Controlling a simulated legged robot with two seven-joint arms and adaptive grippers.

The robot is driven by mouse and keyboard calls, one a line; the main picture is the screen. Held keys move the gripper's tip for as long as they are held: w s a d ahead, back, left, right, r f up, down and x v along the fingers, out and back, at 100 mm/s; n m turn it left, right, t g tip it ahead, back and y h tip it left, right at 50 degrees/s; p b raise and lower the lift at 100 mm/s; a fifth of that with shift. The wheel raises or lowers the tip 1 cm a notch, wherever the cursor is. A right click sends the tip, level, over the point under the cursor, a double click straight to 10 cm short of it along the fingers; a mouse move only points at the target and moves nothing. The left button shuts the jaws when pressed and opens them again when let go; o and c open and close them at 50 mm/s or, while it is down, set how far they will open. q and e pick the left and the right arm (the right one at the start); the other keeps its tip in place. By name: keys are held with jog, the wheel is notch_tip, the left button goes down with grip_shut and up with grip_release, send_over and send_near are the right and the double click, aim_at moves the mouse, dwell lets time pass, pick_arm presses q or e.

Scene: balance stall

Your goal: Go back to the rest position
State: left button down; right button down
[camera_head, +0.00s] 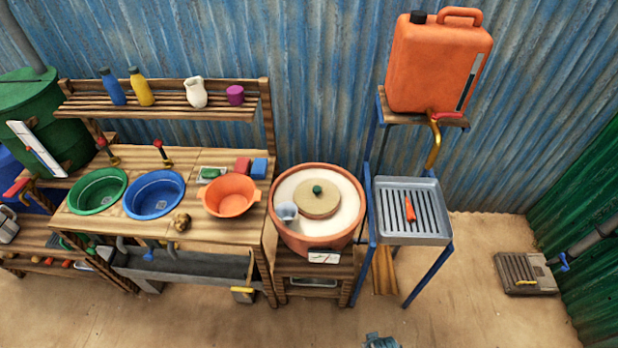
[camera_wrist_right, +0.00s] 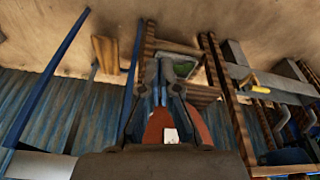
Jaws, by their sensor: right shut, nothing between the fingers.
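My right gripper (camera_wrist_right: 164,72) shows in the right wrist view, its two dark fingers converging at the tips. It is shut and holds nothing. Beyond the fingers, the wrist view shows part of an orange-brown pot (camera_wrist_right: 160,122) with a white label, with the picture upside down. In the head view a small blue-grey part (camera_head: 380,341) shows at the bottom edge; I cannot tell whether it belongs to my right arm. My left gripper is in neither view.
A wooden sink bench (camera_head: 225,232) with basins stands left. A clay pot (camera_head: 350,222) with a lid stands centre, beside a blue-framed stand with a metal tray (camera_head: 432,233) and an orange jerrycan (camera_head: 435,65). The sandy floor (camera_head: 490,315) in front is mostly clear.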

jog(key=s+f+g, duration=0.1)
jog(key=s+f, duration=0.3)
jog(key=f, duration=0.5)
jog(key=s+f, duration=0.5)
jog(key=f, duration=0.5)
jog(key=s+d+f, duration=0.3)
jog(key=s+f, duration=0.4)
jog(key=s, duration=0.4)
jog(key=shift+s+d+f+g, duration=0.2)
jog(key=shift+s+f+g, duration=0.15)
jog(key=shift+f+g, duration=0.05)
